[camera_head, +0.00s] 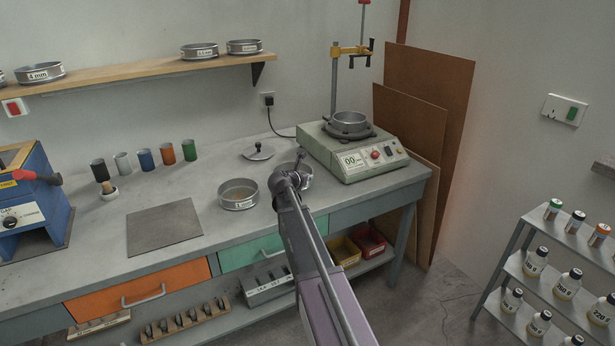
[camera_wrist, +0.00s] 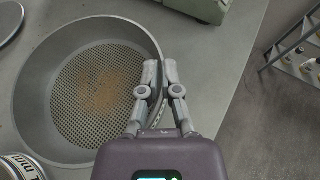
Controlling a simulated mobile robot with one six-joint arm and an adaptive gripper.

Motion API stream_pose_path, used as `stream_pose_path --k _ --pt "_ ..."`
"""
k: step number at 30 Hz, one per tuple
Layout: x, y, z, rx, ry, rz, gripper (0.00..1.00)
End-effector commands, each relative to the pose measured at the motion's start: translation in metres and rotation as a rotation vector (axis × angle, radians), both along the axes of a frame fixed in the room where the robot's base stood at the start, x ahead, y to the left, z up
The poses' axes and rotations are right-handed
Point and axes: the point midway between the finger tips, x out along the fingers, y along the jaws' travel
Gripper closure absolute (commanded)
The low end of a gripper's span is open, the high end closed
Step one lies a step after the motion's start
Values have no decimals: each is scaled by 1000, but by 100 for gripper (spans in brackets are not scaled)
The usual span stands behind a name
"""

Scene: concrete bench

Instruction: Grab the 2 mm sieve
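My gripper (camera_head: 297,172) is over the bench beside a round metal sieve (camera_head: 306,178), which it partly hides. In the wrist view this sieve (camera_wrist: 30,110) shows from above, with a perforated floor and brown grains in the middle. My gripper's fingers (camera_wrist: 160,78) straddle its right wall, one inside and one outside, and look closed on it. Its label is not readable. A second sieve (camera_head: 238,195) stands to the left with a label that seems to read 1 mm; a labelled rim (camera_wrist: 22,168) shows at the wrist view's lower left.
A 4 mm sieve (camera_head: 40,73) and other sieves (camera_head: 244,47) sit on the wall shelf (camera_head: 150,70). A green shaker (camera_head: 350,150) bearing a pan stands behind right. A metal lid (camera_head: 258,153), several coloured cups (camera_head: 145,160) and a grey plate (camera_head: 163,229) are on the bench.

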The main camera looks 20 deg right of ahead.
Motion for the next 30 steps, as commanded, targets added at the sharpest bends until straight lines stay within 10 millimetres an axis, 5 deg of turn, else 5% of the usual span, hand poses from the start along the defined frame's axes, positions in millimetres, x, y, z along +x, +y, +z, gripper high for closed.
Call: stream_pose_path --k 1,16,30 --pt "-19 5 1 0 0 0 100" --pt "-123 36 11 -1 -1 1 100" --pt "-141 42 12 -1 -1 0 100"
